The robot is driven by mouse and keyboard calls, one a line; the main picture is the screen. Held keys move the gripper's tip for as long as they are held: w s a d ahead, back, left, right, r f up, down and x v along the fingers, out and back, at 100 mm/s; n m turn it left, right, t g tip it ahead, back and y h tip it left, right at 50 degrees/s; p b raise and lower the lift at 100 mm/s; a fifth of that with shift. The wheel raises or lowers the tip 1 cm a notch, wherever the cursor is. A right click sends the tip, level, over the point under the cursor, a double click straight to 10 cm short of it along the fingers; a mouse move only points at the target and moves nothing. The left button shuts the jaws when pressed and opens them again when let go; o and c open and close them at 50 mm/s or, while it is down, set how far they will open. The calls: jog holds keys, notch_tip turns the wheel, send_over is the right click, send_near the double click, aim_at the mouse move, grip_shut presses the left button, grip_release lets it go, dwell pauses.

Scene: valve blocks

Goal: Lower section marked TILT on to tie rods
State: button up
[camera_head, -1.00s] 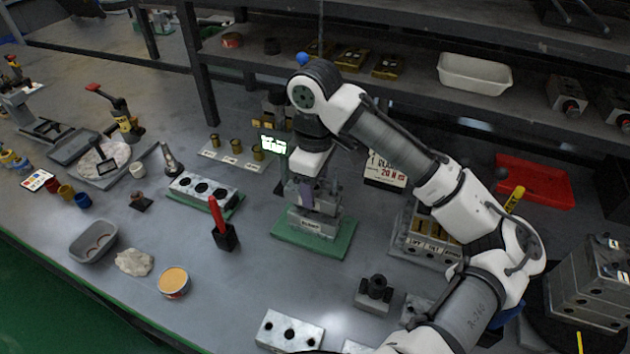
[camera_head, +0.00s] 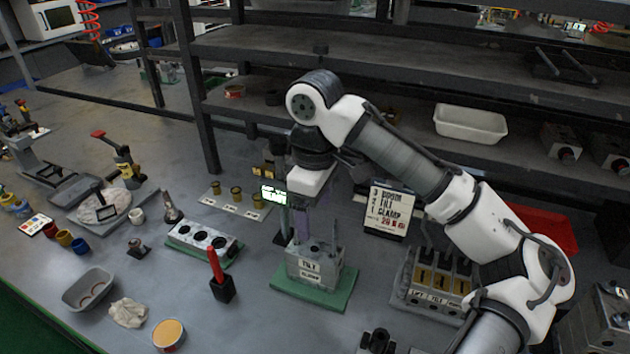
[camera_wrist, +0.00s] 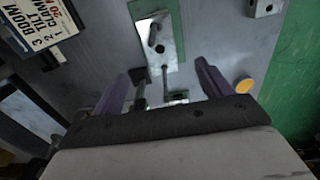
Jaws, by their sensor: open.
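In the head view, the grey metal section marked TILT (camera_head: 309,264) sits upright on the section marked CLAMP (camera_head: 309,275), with no clear gap between them. The stack stands on a green base plate (camera_head: 337,288). A thin tie rod (camera_head: 335,234) rises above its top. My gripper (camera_head: 302,226) is just above the TILT section, pointing down, its jaws partly hidden by my wrist. In the wrist view my gripper (camera_wrist: 163,72) has its two purple fingers spread apart, with dark rod-like parts between them and no section clamped there.
Behind the stack stands a sign (camera_head: 388,210) listing BOOM, TILT, CLAMP. A rack of sections (camera_head: 436,285) is to the right, a bored block (camera_head: 202,240) to the left. A black holder with a red handle (camera_head: 219,278) stands front left. The shelf (camera_head: 370,140) overhangs behind.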

notch_tip(320, 180, up, 7)
dwell(0.3)
